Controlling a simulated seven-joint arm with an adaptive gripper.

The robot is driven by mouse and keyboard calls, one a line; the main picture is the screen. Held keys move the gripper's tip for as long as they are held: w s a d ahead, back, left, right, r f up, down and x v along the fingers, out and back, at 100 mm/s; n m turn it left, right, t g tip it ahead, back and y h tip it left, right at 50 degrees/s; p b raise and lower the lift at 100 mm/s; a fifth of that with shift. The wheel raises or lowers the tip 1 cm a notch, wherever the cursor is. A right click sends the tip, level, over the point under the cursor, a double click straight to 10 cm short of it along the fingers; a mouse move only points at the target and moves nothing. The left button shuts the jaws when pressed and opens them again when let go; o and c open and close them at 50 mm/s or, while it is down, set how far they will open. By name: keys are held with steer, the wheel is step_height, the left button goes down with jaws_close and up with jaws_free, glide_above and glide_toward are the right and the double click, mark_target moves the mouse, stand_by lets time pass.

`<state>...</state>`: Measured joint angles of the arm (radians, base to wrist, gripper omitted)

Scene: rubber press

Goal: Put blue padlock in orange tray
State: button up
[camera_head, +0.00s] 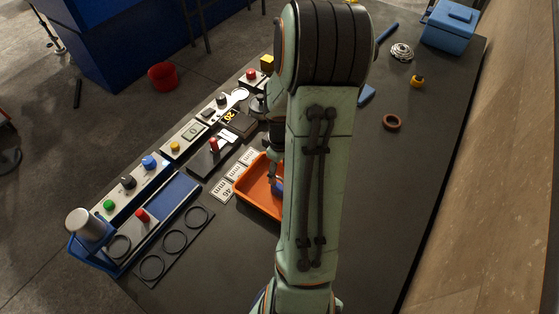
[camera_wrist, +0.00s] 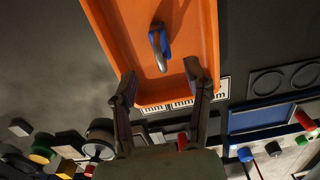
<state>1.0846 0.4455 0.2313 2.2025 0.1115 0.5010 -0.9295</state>
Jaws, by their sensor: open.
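The orange tray (camera_head: 246,187) lies on the dark table in the head view, partly hidden behind my arm. It also fills the upper middle of the wrist view (camera_wrist: 118,30). The blue padlock (camera_wrist: 164,43), with its metal shackle, lies inside the tray in the wrist view. A bit of its blue body (camera_head: 278,187) shows beside my arm in the head view. My gripper (camera_wrist: 160,80) is open and empty over the tray's near edge, with its fingers apart and the padlock beyond the fingertips.
White number cards (camera_head: 222,190) lie left of the tray. A control panel with buttons (camera_head: 130,183) and a plate with ring holders (camera_head: 174,242) stand further left. A blue box (camera_head: 450,27), a brown ring (camera_head: 392,122) and a metal coil (camera_head: 402,52) are on the right. The right front table is clear.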

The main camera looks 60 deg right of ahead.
steer(key=shift+r, duration=1.95)
steer(key=w+a+r, duration=0.2)
steer(key=a+r, duration=0.3)
steer(key=a, duration=0.3)
steer(key=s+a+r, duration=0.3)
steer(key=s+a, duration=0.1)
steer(key=a, duration=0.5)
steer(key=s+a+r+n, duration=0.1)
steer(key=s+a+r, duration=0.2)
steer(key=a, duration=0.5)
steer(key=shift+s+a+y, duration=0.35)
steer(key=shift+s+y, duration=0.05)
steer(key=shift+s, duration=0.3)
